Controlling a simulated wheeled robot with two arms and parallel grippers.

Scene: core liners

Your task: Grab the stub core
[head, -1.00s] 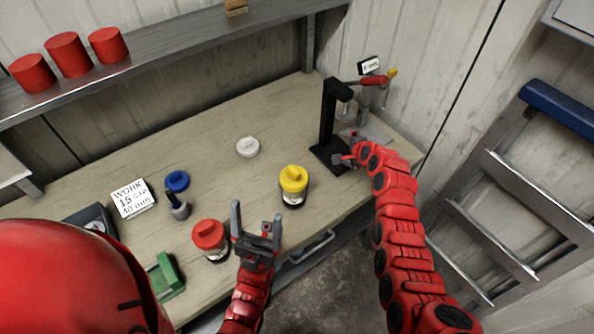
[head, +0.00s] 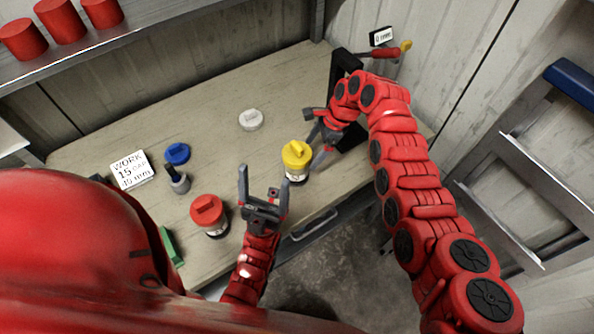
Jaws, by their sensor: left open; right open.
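No object is marked as the stub core, and I cannot tell which one it is. A short yellow-capped container (head: 297,158) with a pale label stands upright on the bench. A similar red-capped container (head: 208,214) stands to its left. My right gripper (head: 311,136) is open and empty, just right of the yellow-capped container; contact cannot be told. My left gripper (head: 263,182) is open and empty between the two containers, near the bench's front edge. A white cap (head: 250,120) and a blue cap (head: 177,153) lie farther back.
A "WORK 15 cap 10 mm" card (head: 131,169), a small dark-topped bottle (head: 178,180) and a green object (head: 172,246) are on the left. Red cylinders (head: 60,20) sit on the shelf. The bench's back middle is clear.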

